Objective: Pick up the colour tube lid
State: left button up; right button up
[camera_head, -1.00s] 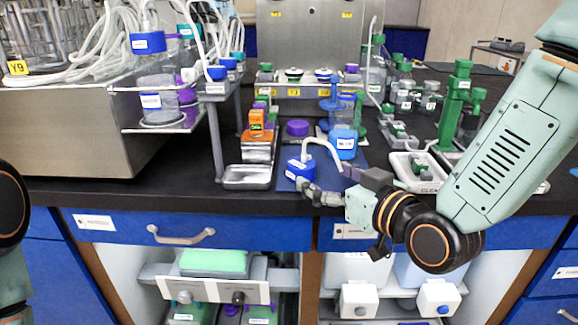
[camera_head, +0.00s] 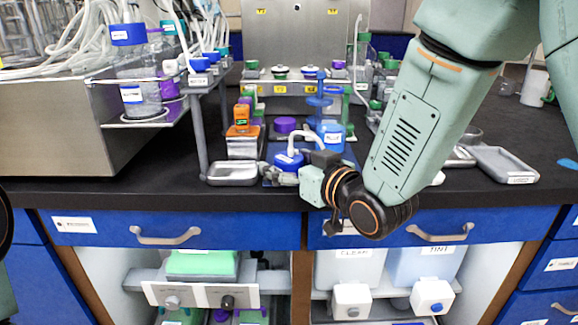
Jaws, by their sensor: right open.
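A blue lid with a curved white tube (camera_head: 288,160) sits on the blue mat (camera_head: 350,155) at the middle of the bench; I take it for the colour tube lid, but its label is too small to read. My right gripper (camera_head: 297,168) is open, low over the bench at the lid's near right side. One grey finger lies in front of the lid's lower edge and the other to its right. I cannot tell whether they touch it. My left gripper is out of view; only a dark part of my left arm shows at the left edge.
A metal tray (camera_head: 233,173) lies left of the mat, with an orange device (camera_head: 242,115) behind it. A purple lid (camera_head: 285,124) and a blue-lidded bottle (camera_head: 331,135) stand behind. A grey tray (camera_head: 503,164) lies at right. The bench's front edge is close.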

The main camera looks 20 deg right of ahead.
jog(key=shift+c, duration=0.5)
jog(key=c, duration=1)
